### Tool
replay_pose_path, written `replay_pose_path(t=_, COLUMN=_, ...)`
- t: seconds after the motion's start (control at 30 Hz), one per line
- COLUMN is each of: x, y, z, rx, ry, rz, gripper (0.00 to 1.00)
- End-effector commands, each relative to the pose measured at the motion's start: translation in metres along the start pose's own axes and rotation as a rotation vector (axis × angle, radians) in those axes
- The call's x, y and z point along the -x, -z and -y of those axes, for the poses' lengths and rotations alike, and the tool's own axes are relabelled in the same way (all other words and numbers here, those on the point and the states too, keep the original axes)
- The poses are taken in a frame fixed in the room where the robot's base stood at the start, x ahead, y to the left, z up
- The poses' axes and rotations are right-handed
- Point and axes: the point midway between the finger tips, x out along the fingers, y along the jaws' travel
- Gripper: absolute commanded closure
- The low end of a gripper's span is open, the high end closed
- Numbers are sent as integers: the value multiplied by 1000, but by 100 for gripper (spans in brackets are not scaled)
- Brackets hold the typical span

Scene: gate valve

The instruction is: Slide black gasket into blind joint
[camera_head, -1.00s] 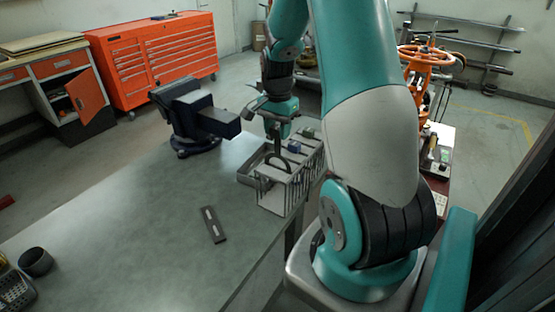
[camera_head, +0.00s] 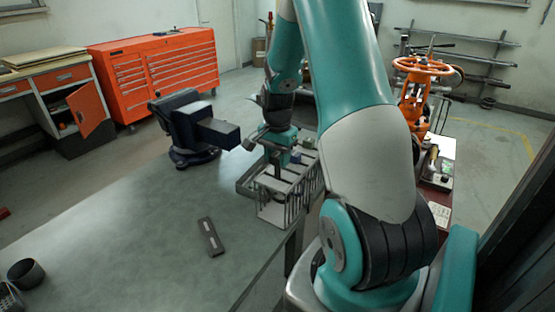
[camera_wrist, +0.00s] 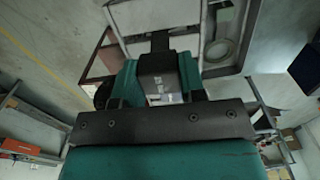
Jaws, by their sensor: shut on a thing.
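My gripper (camera_head: 282,158) is low over the grey wire rack (camera_head: 270,212) on the near bench, with its fingertips hidden there. In the wrist view my gripper (camera_wrist: 158,82) is shut on a dark flat piece (camera_wrist: 160,42), seen nearly edge-on between the teal fingers. I cannot tell for sure that this is the black gasket, or whether it touches the rack. The orange valve handwheel (camera_head: 424,66) stands at the right behind my arm. Most of the valve is covered, and I cannot make out the blind joint.
A dark blue vise (camera_head: 188,128) stands left of the rack. A flat slotted bar (camera_head: 210,237) and a dark round cup (camera_head: 27,273) lie on the bench (camera_head: 130,225). An orange tool cabinet (camera_head: 165,75) stands behind. The bench middle is mostly clear.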

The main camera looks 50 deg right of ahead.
Motion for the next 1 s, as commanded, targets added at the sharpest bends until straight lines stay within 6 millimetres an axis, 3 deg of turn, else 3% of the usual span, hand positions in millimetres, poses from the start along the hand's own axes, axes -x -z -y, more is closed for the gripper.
replay_pose_path(t=1.0, x=101, y=0, z=0, rx=0, ry=2, rz=-2, gripper=98)
